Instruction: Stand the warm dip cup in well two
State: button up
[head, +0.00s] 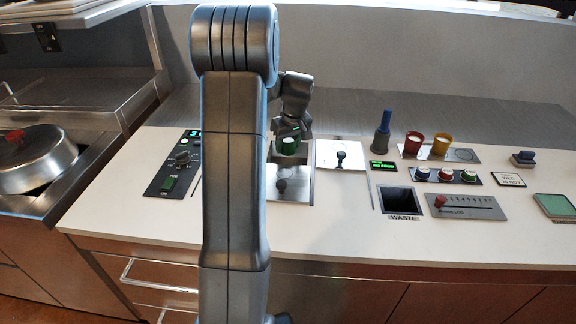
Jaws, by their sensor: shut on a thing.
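A green dip cup (289,147) with pale contents is in my gripper (290,136). The jaws are shut on it from above. The cup looks upright and is over the rear part of a metal-framed well (306,188) with a dark knob at its front. I cannot tell whether the cup touches the well. A second square plate (326,155) with a dark knob lies just to the right. My arm hides the area left of the well. No well numbers are readable.
A red cup (413,144) and a yellow cup (441,145) stand on a strip with an empty ring at its right. A dark waste opening (401,200) is in front. A domed lid (36,160) is far left.

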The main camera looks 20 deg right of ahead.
jog(key=shift+f, duration=3.3)
jog(key=shift+f, duration=0.1)
jog(key=o, duration=1)
jog(key=v, duration=1.2)
